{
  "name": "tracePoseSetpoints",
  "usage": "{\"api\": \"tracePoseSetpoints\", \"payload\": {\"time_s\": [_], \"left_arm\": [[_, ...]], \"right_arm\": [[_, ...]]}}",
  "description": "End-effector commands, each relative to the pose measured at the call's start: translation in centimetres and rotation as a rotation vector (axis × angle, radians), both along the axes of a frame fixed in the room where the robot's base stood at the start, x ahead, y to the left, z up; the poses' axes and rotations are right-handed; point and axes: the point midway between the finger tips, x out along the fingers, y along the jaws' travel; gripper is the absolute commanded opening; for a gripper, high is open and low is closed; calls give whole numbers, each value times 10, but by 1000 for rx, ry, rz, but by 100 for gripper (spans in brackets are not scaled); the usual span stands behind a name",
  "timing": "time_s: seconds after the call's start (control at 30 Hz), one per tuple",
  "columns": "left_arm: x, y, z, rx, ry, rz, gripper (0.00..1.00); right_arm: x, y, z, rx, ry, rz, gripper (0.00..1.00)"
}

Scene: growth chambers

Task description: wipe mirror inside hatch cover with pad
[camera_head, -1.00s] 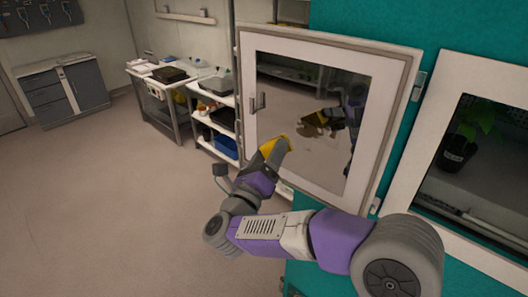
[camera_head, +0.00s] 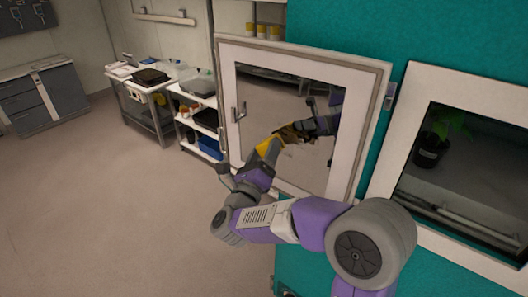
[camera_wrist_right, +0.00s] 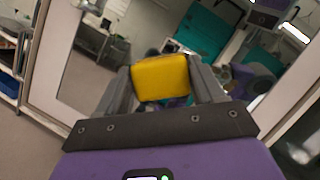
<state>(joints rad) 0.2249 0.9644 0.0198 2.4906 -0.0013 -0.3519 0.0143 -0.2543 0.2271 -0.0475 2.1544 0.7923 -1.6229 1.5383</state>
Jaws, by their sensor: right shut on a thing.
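The hatch cover (camera_head: 227,130) stands open, with a white frame around a mirror (camera_head: 300,170) on its inner face. My right gripper (camera_head: 266,150) is shut on a yellow pad (camera_head: 270,145) in front of the mirror. In the right wrist view the pad (camera_wrist_right: 160,79) sits between the two fingers, facing the mirror (camera_wrist_right: 100,75). The pad's reflection shows close to it; I cannot tell whether the pad touches the glass. A brownish patch shows near the reflected gripper, partly covered. My left gripper is not in view.
At right, a chamber window (camera_head: 470,170) shows a potted plant (camera_head: 430,148). A shelf cart (camera_head: 198,120) and a table (camera_head: 148,115) stand behind, left. The floor at left is clear.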

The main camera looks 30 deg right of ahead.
Motion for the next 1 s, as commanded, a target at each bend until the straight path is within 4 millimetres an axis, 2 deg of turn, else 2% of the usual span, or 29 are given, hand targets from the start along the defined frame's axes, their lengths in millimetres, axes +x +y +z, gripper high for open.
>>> {"api": "tracePoseSetpoints", "payload": {"time_s": [1.0], "left_arm": [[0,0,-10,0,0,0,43]], "right_arm": [[7,-15,0,2,-2,-1,43]]}}
